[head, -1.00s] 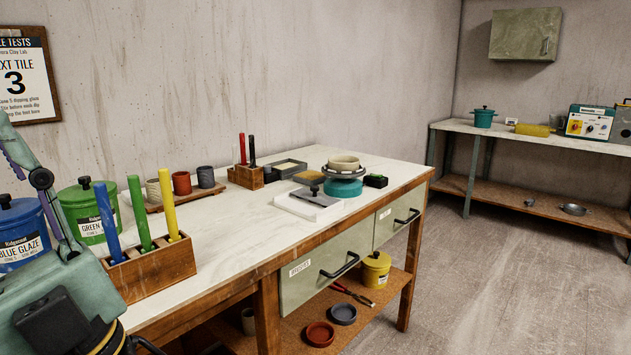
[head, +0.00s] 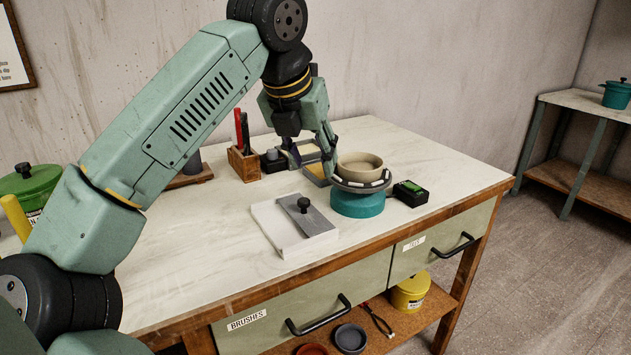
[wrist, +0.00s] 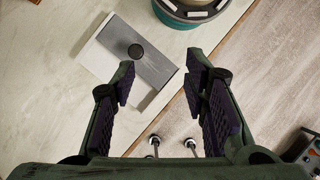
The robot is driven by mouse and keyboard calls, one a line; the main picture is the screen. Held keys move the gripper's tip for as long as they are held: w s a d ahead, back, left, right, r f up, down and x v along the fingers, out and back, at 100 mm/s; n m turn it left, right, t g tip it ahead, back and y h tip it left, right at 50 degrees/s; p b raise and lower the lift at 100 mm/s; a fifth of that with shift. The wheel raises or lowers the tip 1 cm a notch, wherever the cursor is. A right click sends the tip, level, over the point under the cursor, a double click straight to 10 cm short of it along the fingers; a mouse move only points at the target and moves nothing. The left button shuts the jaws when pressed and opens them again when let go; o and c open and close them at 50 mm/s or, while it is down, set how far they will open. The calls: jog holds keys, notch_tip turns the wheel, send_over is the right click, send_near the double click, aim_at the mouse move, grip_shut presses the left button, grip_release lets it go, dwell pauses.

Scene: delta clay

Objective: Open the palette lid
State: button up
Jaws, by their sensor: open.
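The palette (head: 268,222) is a low white box on the table near its front edge. Its grey lid (head: 312,221) with a black knob (head: 303,205) lies over the right part of it, and the left part shows white. In the wrist view the lid (wrist: 158,68) and knob (wrist: 136,51) show ahead of my fingers, with the palette (wrist: 93,50) beside them. My gripper (wrist: 163,82) is open and empty. In the head view my gripper (head: 312,150) is raised behind the palette, near the turntable, apart from the lid.
A teal turntable (head: 357,203) bearing a beige bowl (head: 360,168) stands right of the palette, with a small black-and-green box (head: 411,193) beyond. A wooden holder (head: 243,163) with red and black tools stands behind. The table left of the palette is clear.

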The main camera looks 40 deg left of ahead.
aim_at(303, 201)
jog(key=shift+n+g+y, duration=0.4)
jog(key=shift+g, duration=0.1)
jog(key=a+f, duration=0.1)
jog(key=f, duration=0.2)
jog(key=w+a+f+p, duration=0.1)
jog(key=f, duration=0.3)
jog(key=w+a+f, duration=0.1)
jog(key=a+f, duration=0.1)
jog(key=f, duration=0.1)
jog(key=shift+f, duration=0.15)
grip_shut()
